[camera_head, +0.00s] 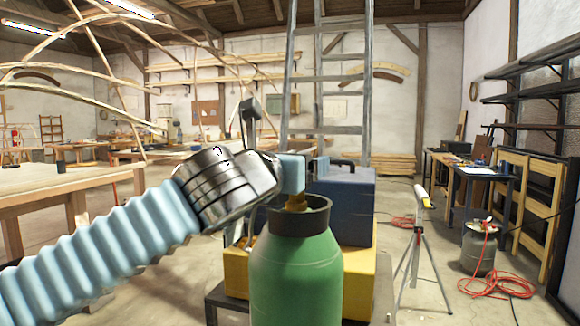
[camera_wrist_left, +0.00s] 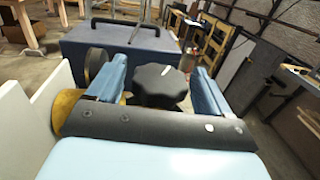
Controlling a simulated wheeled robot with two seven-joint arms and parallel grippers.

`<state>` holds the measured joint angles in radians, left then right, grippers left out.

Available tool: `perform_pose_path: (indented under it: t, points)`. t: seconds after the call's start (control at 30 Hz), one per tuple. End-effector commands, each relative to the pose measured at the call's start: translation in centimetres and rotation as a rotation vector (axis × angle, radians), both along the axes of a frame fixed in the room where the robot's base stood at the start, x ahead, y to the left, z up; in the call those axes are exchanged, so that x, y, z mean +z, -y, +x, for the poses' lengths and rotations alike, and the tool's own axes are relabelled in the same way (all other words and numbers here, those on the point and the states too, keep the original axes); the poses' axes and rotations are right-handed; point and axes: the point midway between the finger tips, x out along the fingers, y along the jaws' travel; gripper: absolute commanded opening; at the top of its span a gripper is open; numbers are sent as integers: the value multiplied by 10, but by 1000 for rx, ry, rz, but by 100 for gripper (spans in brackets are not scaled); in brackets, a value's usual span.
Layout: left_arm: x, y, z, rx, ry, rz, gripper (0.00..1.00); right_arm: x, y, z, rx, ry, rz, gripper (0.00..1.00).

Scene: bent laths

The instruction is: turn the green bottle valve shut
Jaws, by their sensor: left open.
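The green bottle (camera_head: 296,275) stands upright in the lower middle of the head view, with a dark collar (camera_head: 299,216) around its neck and a brass valve body (camera_head: 296,202) inside the collar. My left gripper (camera_head: 292,174) is above the collar in the head view and hides the valve's top there. In the left wrist view a black lobed valve knob (camera_wrist_left: 160,86) sits between the two blue fingers of my left gripper (camera_wrist_left: 160,76). The gripper is open, with a finger on each side of the knob; I cannot tell whether either touches it. My right gripper is not in view.
A dark blue case (camera_head: 345,205) with a handle stands on a yellow box (camera_head: 362,275) close behind the bottle. A stepladder (camera_head: 329,130) rises behind it. A tripod stand (camera_head: 415,250) and a red hose (camera_head: 490,284) are on the floor to the right.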

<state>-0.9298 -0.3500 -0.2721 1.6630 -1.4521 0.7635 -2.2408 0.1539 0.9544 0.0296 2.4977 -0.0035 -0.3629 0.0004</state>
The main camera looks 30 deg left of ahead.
Motion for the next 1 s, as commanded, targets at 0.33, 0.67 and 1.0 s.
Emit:
perform_pose_path:
  t: [0.33,0.67,1.0]
  points:
    - [-1,5,-65,1,4,-2,80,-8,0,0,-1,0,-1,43]
    - [0,12,-127,0,2,-1,80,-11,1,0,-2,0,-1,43]
    - [0,13,-136,0,0,0,80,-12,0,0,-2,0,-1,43]
